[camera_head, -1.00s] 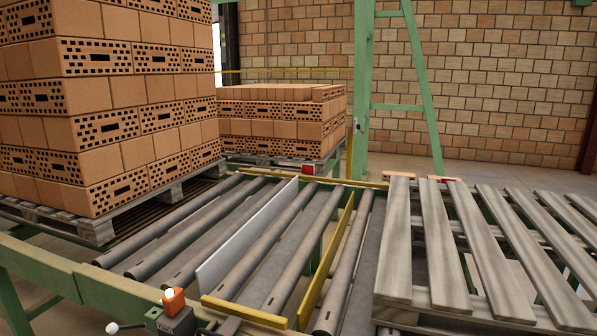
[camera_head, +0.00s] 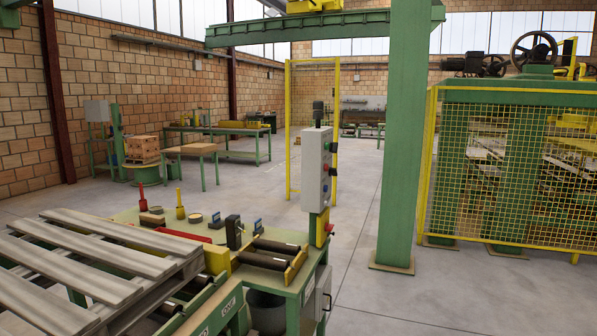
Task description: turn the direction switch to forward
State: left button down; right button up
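A grey control box (camera_head: 317,170) stands upright on a post at the right end of the green workbench, with a dark cap on top. Several coloured knobs or buttons show on its right-hand side face, seen edge-on. I cannot tell which one is the direction switch or how it is set. Neither of my grippers shows in this view.
A wooden pallet (camera_head: 70,265) lies at the left front, beside the green workbench (camera_head: 290,290) with small tools and rollers. A green column (camera_head: 404,140) stands right of the box, and a yellow mesh fence (camera_head: 480,170) behind it. Grey floor (camera_head: 365,300) is open at the front right.

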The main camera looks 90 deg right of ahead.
aim_at(333, 147)
jog(key=z, duration=2.9)
